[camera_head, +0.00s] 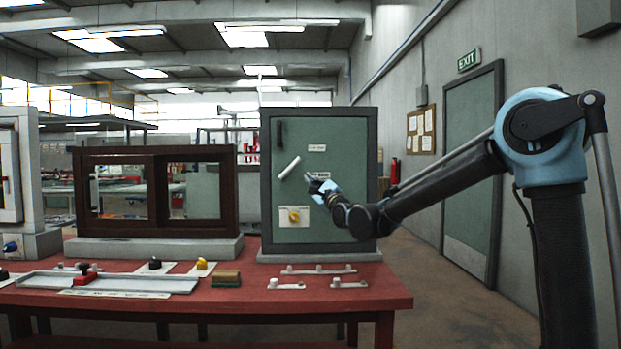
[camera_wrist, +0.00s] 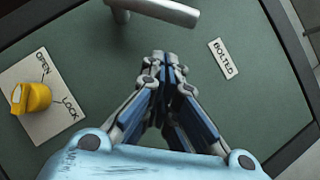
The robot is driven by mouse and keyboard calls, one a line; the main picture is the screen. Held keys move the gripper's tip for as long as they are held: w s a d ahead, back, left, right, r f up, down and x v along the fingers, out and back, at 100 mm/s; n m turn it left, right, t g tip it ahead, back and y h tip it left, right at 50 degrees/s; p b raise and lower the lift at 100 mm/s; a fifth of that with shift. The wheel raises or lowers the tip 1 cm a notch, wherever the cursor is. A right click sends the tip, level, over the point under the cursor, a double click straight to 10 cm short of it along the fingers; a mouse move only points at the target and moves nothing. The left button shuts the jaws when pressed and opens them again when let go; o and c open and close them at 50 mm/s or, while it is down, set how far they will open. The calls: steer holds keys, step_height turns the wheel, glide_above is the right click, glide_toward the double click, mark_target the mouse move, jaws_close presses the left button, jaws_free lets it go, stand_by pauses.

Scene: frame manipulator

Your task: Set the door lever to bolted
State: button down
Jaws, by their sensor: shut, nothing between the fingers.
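The door lever (camera_head: 290,168) is a pale bar on the green door panel (camera_head: 345,200), slanting from lower left to upper right. A white label reading BOLTED (camera_wrist: 224,58) is on the panel to the right of my gripper in the wrist view. My gripper (camera_wrist: 163,60) is shut and empty, its fingertips close to the lever but with a visible gap in the picture. In the head view my gripper (camera_head: 313,181) is in front of the panel, right of the lever.
A yellow knob (camera_head: 294,215) on a white plate sits below the lever; the wrist view shows its OPEN and LOCK marks (camera_wrist: 43,88). A dark vertical handle (camera_head: 280,134) is at upper left. A brown sliding window frame (camera_head: 165,153) stands left on the red table (camera_head: 240,298).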

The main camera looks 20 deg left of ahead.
steer(key=v, duration=1)
steer(key=shift+f, duration=0.25)
steer(key=w+d+f+n+h, duration=0.2)
steer(key=w+d+f+h, duration=0.1)
steer(key=d, duration=0.5)
steer(key=w+d+f+n+h, duration=0.1)
steer(key=w+d+f+h, duration=0.25)
steer(key=d, duration=0.35)
steer(key=s+d+f+n+g+h, duration=0.1)
steer(key=s+d+f+n+h, duration=0.15)
steer(key=d+f, duration=0.55)
steer(key=s+d+f+n+g+h, duration=0.1)
steer(key=d+f+n+g+h, duration=0.2)
steer(key=d, duration=0.9)
steer(key=s+d+f+n+g+h, duration=0.2)
steer(key=s+d+f+n+h, duration=0.15)
steer(key=s+d+f, duration=0.8)
steer(key=s+d+f+n+g+h, duration=0.1)
steer(key=s+d+f+g, duration=0.1)
steer(key=s+d+f, duration=0.2)
steer(key=s+d+f+n+g+h, duration=0.1)
steer(key=s+d+f+n+g, duration=0.1)
steer(key=s+d, duration=0.5)
steer(key=s+f+g, duration=0.1)
steer(key=s+f, duration=0.1)
steer(key=s, duration=0.2)
steer(key=shift+s+f, duration=0.25)
steer(key=shift+f, duration=0.1)
